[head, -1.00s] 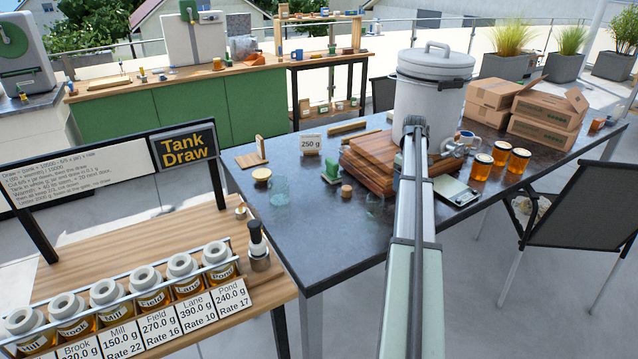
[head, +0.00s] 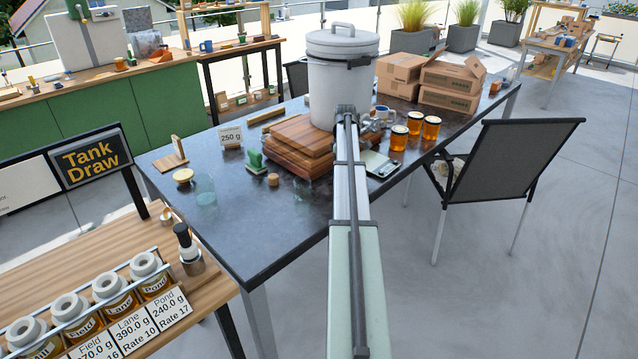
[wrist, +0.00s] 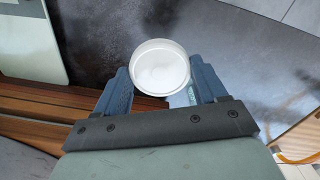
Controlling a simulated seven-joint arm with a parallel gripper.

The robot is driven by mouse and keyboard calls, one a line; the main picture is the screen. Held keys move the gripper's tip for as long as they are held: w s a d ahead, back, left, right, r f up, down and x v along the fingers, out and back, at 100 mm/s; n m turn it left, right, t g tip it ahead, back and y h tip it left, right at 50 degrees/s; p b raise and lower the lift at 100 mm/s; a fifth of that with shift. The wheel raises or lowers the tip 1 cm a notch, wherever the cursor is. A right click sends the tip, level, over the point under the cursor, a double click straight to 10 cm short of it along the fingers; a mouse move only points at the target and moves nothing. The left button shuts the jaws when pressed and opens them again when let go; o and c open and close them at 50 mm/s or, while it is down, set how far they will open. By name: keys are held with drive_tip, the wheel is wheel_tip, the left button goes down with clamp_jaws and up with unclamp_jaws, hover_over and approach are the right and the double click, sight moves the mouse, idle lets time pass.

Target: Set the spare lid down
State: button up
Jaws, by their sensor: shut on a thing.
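The spare lid (wrist: 161,67) is a round white disc with a pale rim, seen face-on in the wrist view. My gripper (wrist: 160,88) is shut on it, with one dark blue finger at each side. It appears held above the dark table (head: 235,235); the height of the gap is hard to tell. In the head view my arm reaches toward the white tank (head: 335,80), and its forearm hides the gripper and the lid.
Stacked wooden boards (head: 290,150) lie beside my arm, with a scale (head: 382,165) and several amber jars (head: 398,138) to the right. A glass jar (head: 203,190) and green stand (head: 256,162) are left. The table's near-left top is mostly clear. A chair (head: 510,160) stands right.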

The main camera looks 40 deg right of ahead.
wheel_tip(320, 180, down, 9)
drive_tip(key=shift+f, duration=0.15)
idle(0.4)
drive_tip(key=shift+f, duration=0.1)
drive_tip(key=o, duration=1.2)
drive_tip(key=shift+c, duration=0.2)
wheel_tip(320, 180, up, 12)
drive_tip(key=shift+r, duration=0.15)
